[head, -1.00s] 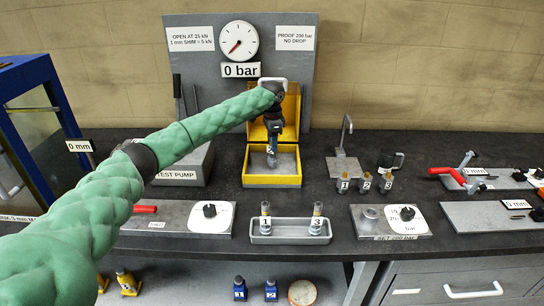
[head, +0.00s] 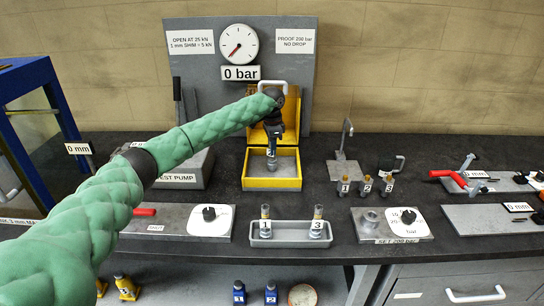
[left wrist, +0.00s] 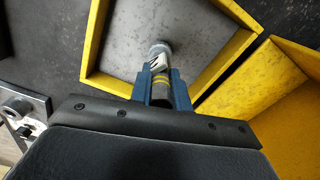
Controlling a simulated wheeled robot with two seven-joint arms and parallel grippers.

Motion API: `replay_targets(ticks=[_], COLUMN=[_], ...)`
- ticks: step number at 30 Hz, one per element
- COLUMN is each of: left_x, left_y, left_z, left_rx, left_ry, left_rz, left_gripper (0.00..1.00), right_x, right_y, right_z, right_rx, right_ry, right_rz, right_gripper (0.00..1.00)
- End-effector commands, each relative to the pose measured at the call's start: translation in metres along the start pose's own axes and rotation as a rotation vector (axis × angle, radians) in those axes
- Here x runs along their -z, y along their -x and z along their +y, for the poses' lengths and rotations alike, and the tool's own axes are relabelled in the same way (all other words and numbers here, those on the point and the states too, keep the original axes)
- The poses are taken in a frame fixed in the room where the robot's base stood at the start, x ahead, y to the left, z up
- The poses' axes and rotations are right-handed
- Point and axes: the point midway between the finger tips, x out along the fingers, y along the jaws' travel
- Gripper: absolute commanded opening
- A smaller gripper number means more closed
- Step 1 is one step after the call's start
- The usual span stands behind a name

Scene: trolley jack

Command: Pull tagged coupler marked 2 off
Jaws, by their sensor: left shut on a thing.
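My left gripper (head: 272,150) reaches down over the open yellow box (head: 272,184) at the back of the bench. A tag marked 2 shows at its fingertips, on the coupler (head: 271,164). In the left wrist view the blue fingers (left wrist: 161,88) are shut on this coupler (left wrist: 160,58), which has a silver end and yellow bands. The silver end points down at the box's grey floor; I cannot tell whether it touches. Couplers marked 1 (head: 265,213) and 3 (head: 317,213) stand upright in the grey tray (head: 290,241). My right gripper is not in view.
The box's raised yellow lid (head: 291,104) stands close behind my gripper. A gauge panel (head: 300,70) reads 0 bar. The test pump (head: 180,178) stands to the left.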

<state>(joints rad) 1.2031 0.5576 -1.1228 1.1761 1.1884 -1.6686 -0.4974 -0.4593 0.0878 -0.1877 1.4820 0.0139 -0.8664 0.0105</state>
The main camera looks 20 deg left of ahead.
Motion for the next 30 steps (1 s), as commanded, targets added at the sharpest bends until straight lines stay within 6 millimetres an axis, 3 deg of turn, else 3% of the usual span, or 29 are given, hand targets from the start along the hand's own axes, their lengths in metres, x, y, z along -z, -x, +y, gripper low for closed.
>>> replay_targets(ticks=[30], left_x=[0.0], left_y=[0.039], left_z=[0.0], left_rx=[0.0], left_ry=[-0.001], left_rz=[0.0], left_gripper=[0.0], right_x=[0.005], right_y=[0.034], right_z=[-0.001], right_rx=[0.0], right_ry=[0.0], right_rz=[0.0], right_gripper=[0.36])
